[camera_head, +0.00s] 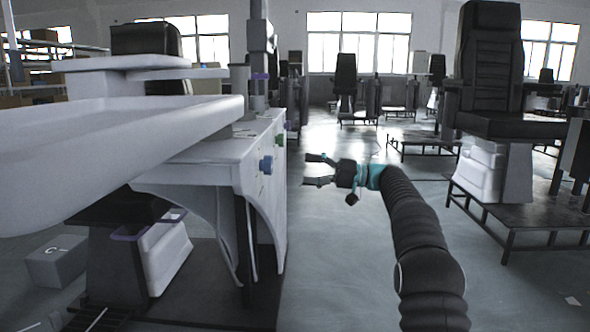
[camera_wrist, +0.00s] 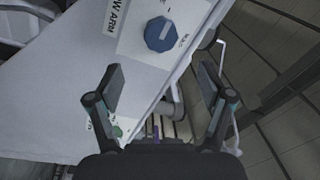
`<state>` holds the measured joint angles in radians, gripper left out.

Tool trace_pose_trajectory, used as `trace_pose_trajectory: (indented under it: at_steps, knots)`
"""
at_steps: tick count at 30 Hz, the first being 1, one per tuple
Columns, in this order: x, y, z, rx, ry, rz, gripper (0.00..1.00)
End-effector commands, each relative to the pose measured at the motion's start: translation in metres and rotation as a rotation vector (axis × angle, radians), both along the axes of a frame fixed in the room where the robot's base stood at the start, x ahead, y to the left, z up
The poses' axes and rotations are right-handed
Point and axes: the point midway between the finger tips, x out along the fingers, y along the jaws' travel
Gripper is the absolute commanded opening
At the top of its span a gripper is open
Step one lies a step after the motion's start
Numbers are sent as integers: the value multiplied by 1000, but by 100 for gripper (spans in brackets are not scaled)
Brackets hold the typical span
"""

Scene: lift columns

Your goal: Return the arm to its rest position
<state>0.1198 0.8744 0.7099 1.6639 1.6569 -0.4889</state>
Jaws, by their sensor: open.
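My arm (camera_head: 415,235) rises from the bottom right in the head view, a dark ribbed arm with a teal band near its end. My gripper (camera_head: 308,170) is open and empty, pointing left toward the side panel of the white workstation (camera_head: 200,170). In the wrist view my gripper (camera_wrist: 163,85) has its two fingers spread wide. Beyond them is a white panel with a blue knob (camera_wrist: 160,34), which also shows in the head view (camera_head: 266,165). A green button (camera_wrist: 117,131) lies lower on the panel. The fingers appear apart from the knob.
A wide white tabletop (camera_head: 110,140) juts out on the left. A black seat on a white base (camera_head: 492,175) stands on a low platform at right. A grey box (camera_head: 56,262) sits on the floor at left. Grey floor (camera_head: 330,270) is clear between workstation and arm.

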Motion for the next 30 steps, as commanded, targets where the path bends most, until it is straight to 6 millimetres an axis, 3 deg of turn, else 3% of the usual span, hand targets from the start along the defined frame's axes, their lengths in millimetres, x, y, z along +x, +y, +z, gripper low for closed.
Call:
trace_pose_trajectory:
  at_steps: [4,17,20,25,27,30]
  knots:
    - [0,-8,-1,0,0,0,80]
    - [5,-9,-2,-5,42,-21,80]
    - [19,-10,-30,-75,129,-76,80]
    - [31,-14,-109,-220,324,-159,80]
    - [26,-19,-139,-306,405,-200,80]
    - [9,-25,-167,-430,494,-252,80]
